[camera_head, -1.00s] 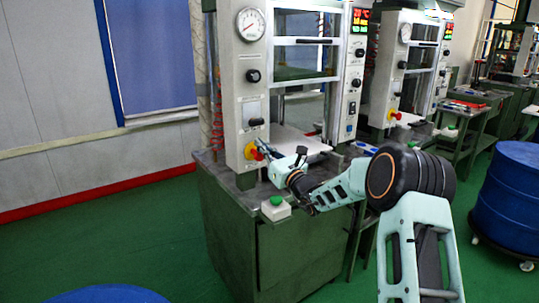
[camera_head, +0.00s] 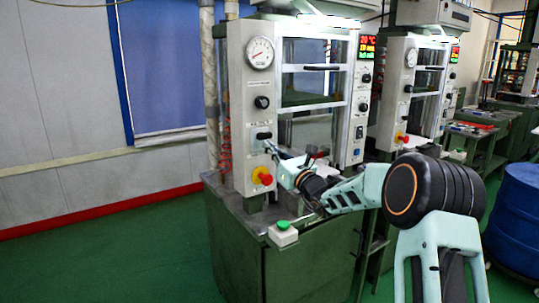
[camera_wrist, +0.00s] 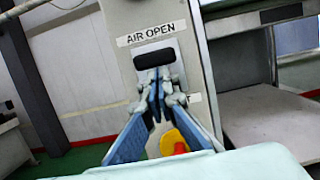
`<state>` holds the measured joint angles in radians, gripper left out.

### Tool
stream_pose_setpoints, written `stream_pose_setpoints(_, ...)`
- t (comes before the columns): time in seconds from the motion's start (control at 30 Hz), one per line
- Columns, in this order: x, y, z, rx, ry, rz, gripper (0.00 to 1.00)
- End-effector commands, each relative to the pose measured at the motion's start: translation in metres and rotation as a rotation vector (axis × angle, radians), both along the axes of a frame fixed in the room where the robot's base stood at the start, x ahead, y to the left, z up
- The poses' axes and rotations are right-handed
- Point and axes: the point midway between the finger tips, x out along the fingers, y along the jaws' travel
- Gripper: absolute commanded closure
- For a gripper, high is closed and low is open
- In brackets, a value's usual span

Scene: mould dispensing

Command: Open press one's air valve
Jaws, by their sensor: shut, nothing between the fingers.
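Press one (camera_head: 238,95) is the nearest press, with a pale front column. Its air valve knob (camera_head: 263,136) is a black, roughly horizontal knob low on that column. In the wrist view the knob (camera_wrist: 154,58) sits just beneath a label (camera_wrist: 151,33) reading "AIR OPEN". My gripper (camera_head: 271,146) is shut and empty, its tips just below the knob. In the wrist view the closed fingertips (camera_wrist: 157,84) overlap the knob's lower edge; I cannot tell whether they touch it.
A red button on a yellow base (camera_head: 262,176) sits on the column below the knob. Another black knob (camera_head: 262,102) and a gauge (camera_head: 260,53) are above. A green button box (camera_head: 283,232) stands on the bench edge. A second press (camera_head: 397,80) is to the right.

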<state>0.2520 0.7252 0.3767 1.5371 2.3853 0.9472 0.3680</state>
Motion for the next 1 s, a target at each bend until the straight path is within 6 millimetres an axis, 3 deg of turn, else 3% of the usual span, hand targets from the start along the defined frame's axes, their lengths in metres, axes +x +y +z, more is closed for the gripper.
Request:
stream_pose_setpoints(0.03,0.0,0.0,0.007,0.0,0.001,-0.001,1.0)
stream_pose_setpoints(0.53,-0.007,-0.006,0.007,0.001,-0.003,0.0,1.0)
stream_pose_setpoints(1.0,-0.074,-0.051,-0.018,-0.002,0.006,-0.003,1.0)
